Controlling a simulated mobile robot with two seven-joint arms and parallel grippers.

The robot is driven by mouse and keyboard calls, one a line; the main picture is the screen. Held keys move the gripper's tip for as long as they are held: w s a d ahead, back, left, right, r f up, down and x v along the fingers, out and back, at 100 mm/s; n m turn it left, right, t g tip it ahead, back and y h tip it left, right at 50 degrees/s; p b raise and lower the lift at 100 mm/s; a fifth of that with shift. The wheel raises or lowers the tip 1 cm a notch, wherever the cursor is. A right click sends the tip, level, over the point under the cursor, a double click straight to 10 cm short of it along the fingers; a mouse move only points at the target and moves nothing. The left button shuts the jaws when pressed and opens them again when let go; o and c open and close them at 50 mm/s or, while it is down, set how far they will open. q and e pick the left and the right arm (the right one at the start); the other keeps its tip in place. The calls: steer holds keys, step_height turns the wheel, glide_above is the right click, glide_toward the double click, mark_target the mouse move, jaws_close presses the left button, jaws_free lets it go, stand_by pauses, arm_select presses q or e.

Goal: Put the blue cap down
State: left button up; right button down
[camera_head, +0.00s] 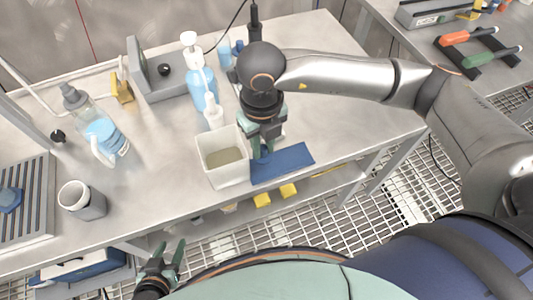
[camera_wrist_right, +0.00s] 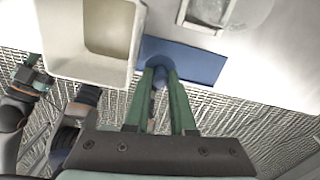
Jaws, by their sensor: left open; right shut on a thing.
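My right gripper (camera_head: 263,144) is over the left part of a flat blue mat (camera_head: 290,161), just right of a white open bin (camera_head: 222,173). In the right wrist view its green fingers (camera_wrist_right: 160,82) are closed on the small blue cap (camera_wrist_right: 159,78), with the mat (camera_wrist_right: 205,64) behind. The cap is mostly hidden by the fingers, and I cannot tell whether it touches the mat. My left gripper (camera_head: 168,262) is open and empty, low in front of the bench's front edge.
The white bin also shows in the right wrist view (camera_wrist_right: 60,45). Pump bottles (camera_head: 203,90) stand behind it. A spray bottle (camera_head: 103,135) and a grey-white cup (camera_head: 82,200) are at left. The mat lies at the bench's front edge; bench right of it is clear.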

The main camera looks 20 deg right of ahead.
mark_target(263, 157)
steer(key=shift+f, duration=2.2)
steer(key=shift+f, duration=0.25)
steer(key=c, duration=1)
jaws_free()
steer(key=shift+r, duration=0.1)
steer(key=shift+c, duration=0.2)
steer(key=shift+r, duration=0.1)
step_height(263, 157, up, 12)
steer(key=shift+r, duration=0.1)
